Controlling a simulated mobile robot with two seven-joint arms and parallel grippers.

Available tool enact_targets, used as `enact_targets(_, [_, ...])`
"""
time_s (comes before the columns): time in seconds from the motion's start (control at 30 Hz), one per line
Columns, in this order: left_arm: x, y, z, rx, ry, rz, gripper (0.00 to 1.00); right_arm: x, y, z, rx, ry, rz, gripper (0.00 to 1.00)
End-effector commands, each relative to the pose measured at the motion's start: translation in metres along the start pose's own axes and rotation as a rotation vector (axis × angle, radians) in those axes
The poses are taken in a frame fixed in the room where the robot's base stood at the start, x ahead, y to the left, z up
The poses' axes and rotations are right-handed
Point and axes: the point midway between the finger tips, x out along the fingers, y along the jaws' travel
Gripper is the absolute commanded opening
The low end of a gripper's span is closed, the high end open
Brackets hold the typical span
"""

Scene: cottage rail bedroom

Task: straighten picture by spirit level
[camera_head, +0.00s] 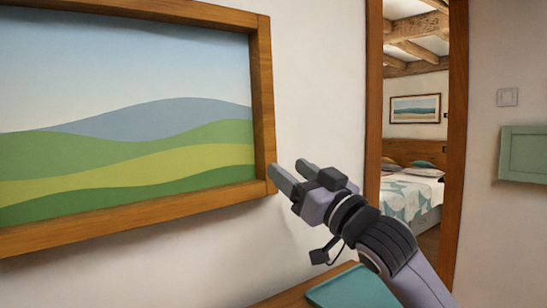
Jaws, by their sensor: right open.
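A large picture (130,140) of green hills and blue sky hangs on the white wall at the left. Its wooden frame (264,95) runs out of view at the left, so I see only its right part. My right gripper (287,169) is open and empty. Its fingertips are at the lower right corner of the frame; I cannot tell whether they touch it. I do not see a spirit level in this view. My left gripper is not in view.
A wooden surface (283,299) with a teal item (350,290) on it lies below. At the right, a tall wood-framed opening or mirror (374,120) shows a bed (410,195) and a small picture (415,108). A switch (507,97) and green panel (525,153) are on the far-right wall.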

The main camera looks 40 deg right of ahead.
Motion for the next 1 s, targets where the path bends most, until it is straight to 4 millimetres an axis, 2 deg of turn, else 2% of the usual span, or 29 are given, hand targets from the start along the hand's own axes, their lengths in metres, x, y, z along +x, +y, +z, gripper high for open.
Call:
enact_targets(0.2, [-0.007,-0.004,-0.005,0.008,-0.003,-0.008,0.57,0.03,0.0,-0.003,-0.001,0.001,0.001,0.57])
enact_targets(0.4, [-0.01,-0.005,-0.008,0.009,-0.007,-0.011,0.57,0.048,0.0,-0.002,-0.001,0.001,0.001,0.57])
enact_targets(0.8, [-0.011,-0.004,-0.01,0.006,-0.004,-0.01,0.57,0.054,0.0,0.0,-0.001,0.0,-0.001,0.57])
enact_targets(0.83, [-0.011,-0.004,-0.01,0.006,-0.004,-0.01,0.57,0.054,0.0,0.0,-0.001,0.0,-0.001,0.51])
enact_targets(0.9, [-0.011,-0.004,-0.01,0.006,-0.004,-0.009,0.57,0.054,0.0,0.0,-0.001,0.0,-0.001,0.28])
enact_targets(1.0, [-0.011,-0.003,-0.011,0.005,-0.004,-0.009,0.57,0.054,0.0,0.0,-0.001,0.0,-0.001,0.0])
